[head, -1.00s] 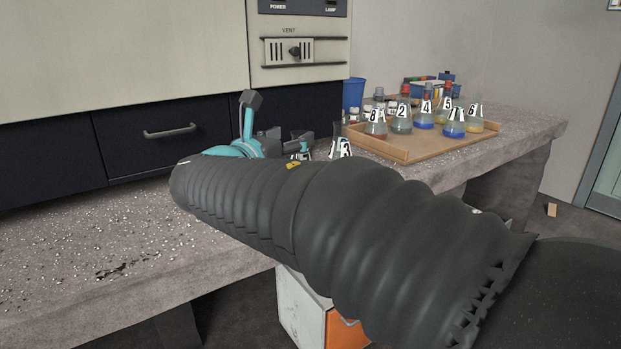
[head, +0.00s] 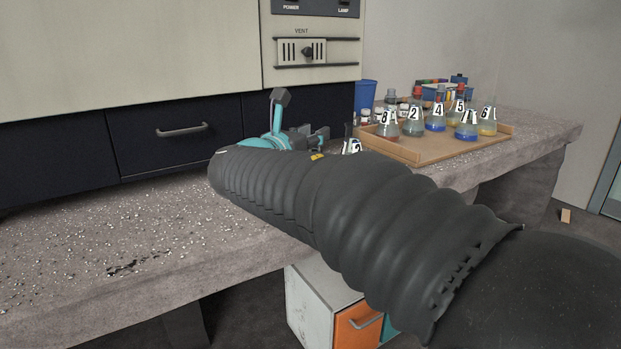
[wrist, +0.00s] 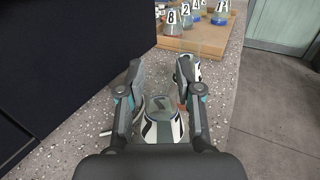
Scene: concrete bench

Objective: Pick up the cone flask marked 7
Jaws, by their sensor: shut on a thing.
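My gripper (wrist: 160,78) is shut on a clear cone flask (wrist: 160,105) with black-and-white labels. It stands between the two fingers in the wrist view. A dark stroke on it looks like a 7, but I cannot read it surely. In the head view my gripper (head: 316,137) shows behind my arm, which hides the held flask. On the tray, a cone flask with blue liquid (head: 466,131) bears a mark like 7 or 1. I cannot tell whether the held flask touches the bench.
Another flask (head: 352,146), apparently marked 3, stands just beyond my gripper, partly hidden by my arm. The wooden tray (head: 420,155) holds several numbered flasks. A dark cabinet front (wrist: 60,70) is close on the left. The bench edge drops off on the right.

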